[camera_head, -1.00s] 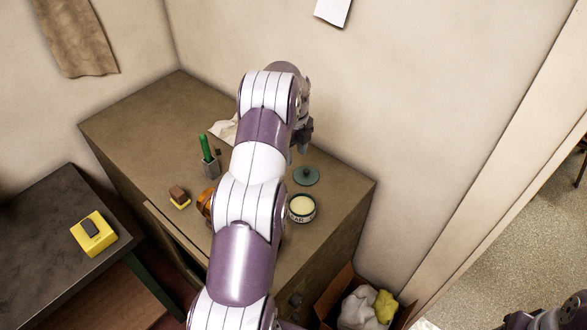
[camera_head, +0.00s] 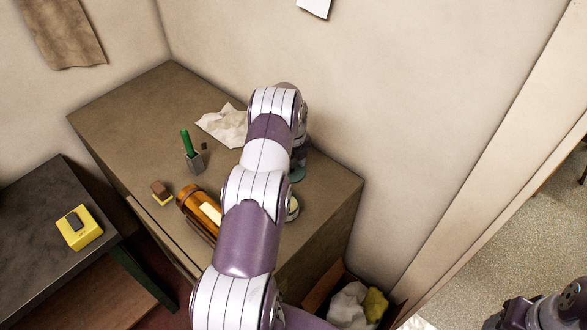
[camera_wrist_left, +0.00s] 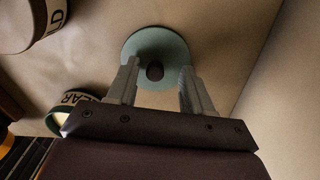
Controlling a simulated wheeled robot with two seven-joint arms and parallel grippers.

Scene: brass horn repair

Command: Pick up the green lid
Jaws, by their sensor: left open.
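The green lid is a flat, round, teal-green disc with a dark knob in its middle. In the head view the lid (camera_head: 297,175) lies on the brown cabinet top, partly hidden by my left arm. In the left wrist view the lid (camera_wrist_left: 140,45) lies just beyond my left gripper (camera_wrist_left: 160,70). The gripper is open, with its fingertips on either side of the dark knob (camera_wrist_left: 155,71) and nothing held. I cannot tell whether the fingers touch the lid. In the head view the gripper is mostly hidden behind my arm. My right gripper does not show.
An open jar (camera_head: 292,209) with pale contents stands near the lid, partly covered by my arm. The wall stands close behind the lid.

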